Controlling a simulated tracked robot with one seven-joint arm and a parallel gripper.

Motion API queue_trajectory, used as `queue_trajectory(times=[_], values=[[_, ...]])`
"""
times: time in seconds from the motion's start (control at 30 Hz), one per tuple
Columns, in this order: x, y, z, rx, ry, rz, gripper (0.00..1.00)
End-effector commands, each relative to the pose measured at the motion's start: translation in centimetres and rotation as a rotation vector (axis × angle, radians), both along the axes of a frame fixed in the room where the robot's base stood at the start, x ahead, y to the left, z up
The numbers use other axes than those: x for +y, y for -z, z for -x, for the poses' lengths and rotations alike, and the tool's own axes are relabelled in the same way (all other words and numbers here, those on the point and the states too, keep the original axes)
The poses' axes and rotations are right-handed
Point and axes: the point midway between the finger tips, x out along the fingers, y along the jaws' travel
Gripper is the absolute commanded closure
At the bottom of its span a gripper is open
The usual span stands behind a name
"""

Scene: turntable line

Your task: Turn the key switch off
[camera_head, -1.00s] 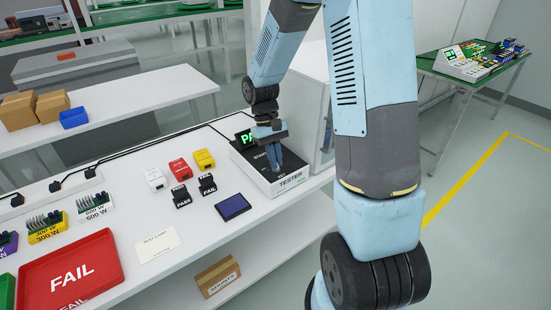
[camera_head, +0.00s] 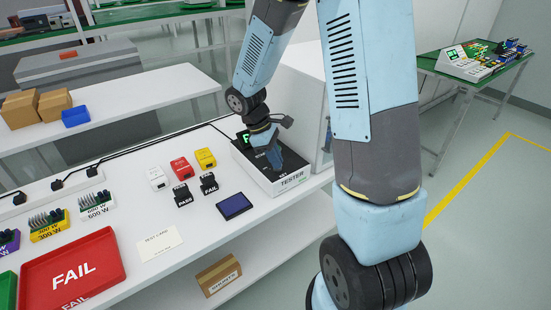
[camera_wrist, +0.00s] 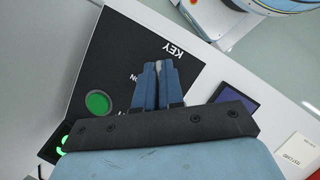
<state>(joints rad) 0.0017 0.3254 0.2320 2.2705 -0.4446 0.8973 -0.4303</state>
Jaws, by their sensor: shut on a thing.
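The tester (camera_head: 291,179) is a white box with a black top on the white bench, under my arm. Its black top (camera_wrist: 125,45) fills the upper left of the wrist view, with a "KEY" label and a round green button (camera_wrist: 98,103). My gripper (camera_head: 275,164) is down on the tester's top. In the wrist view my gripper (camera_wrist: 158,68) is shut on the key switch, whose small grey tip (camera_wrist: 159,65) shows between the blue fingertips beside the "KEY" label. The fingers hide most of the key and part of the "ON" marking, so its angle is unclear.
A dark blue pad (camera_head: 235,206) lies left of the tester. PASS (camera_head: 183,195) and FAIL (camera_head: 209,183) stamps and white, red and yellow boxes stand behind it. A red FAIL tray (camera_head: 110,255) is at the front left. A white cabinet (camera_head: 300,90) stands behind the tester.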

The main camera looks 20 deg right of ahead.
Motion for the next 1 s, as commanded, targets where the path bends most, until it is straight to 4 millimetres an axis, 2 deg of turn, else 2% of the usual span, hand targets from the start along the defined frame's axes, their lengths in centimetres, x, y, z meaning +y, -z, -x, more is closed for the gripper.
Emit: queue_trajectory(times=[0.67,0.7,0.93,1.0], values=[[-0.06,-0.06,-0.07,-0.002,-0.057,0.001,1.0],[-0.06,-0.06,-0.07,-0.002,-0.057,0.001,0.88],[-0.03,-0.03,-0.02,-0.001,-0.058,0.0,0.67],[-0.02,-0.03,-0.01,-0.001,-0.058,0.0,0.67]])
